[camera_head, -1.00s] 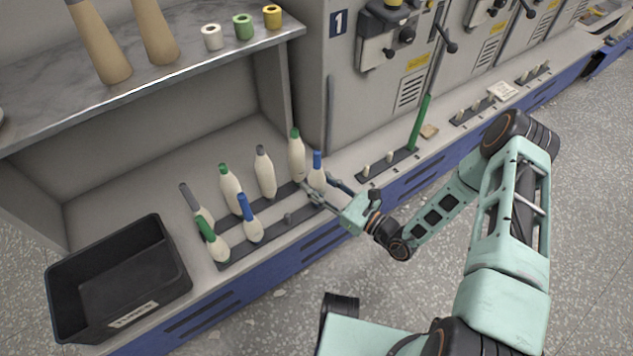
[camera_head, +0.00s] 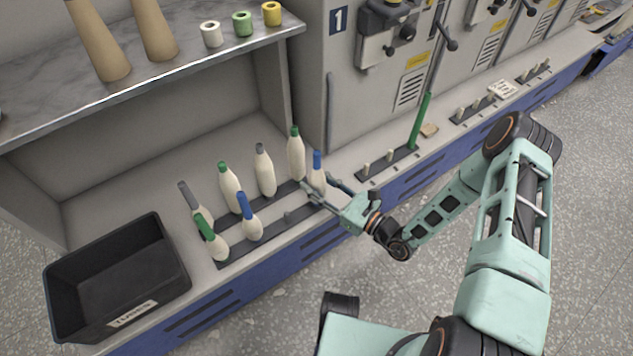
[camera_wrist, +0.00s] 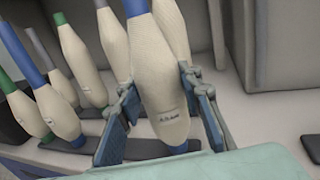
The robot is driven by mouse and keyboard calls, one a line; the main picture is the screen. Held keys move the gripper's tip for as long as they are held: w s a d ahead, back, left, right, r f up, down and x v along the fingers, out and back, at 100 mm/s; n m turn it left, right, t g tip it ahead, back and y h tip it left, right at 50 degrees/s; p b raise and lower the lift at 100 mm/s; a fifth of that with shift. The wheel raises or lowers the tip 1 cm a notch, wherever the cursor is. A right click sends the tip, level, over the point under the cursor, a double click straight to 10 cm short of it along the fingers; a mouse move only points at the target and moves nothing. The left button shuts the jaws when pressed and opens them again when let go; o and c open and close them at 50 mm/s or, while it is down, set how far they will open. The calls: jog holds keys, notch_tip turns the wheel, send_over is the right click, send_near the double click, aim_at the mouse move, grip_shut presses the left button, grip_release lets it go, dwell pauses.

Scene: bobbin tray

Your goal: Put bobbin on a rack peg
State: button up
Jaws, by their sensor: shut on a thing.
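The bobbin (camera_head: 317,176), cream yarn with a blue top, is between the fingers of my gripper (camera_head: 326,190). In the wrist view the gripper (camera_wrist: 160,112) has its blue pads on both sides of this bobbin (camera_wrist: 163,90), shut on it. The bobbin stands nearly upright at the right end of the front row of the rack (camera_head: 265,243). Whether its base is on a peg is hidden. An empty peg (camera_head: 288,215) shows left of it in the front row. Other bobbins stand in the rack, with green (camera_head: 230,187), grey (camera_head: 265,172) and blue (camera_head: 249,220) tops.
A green-topped bobbin (camera_head: 296,155) stands close behind the held one. A black bin (camera_head: 160,300) sits at the left. A strip with bare pegs and a green tube (camera_head: 420,122) lies to the right. A shelf (camera_head: 190,68) with cones and small spools overhangs the back.

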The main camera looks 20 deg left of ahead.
jog(key=shift+f, duration=0.25)
jog(key=o, duration=0.9)
jog(key=v, duration=1.1)
jog(key=shift+p, duration=0.35)
jog(key=shift+r, duration=0.1)
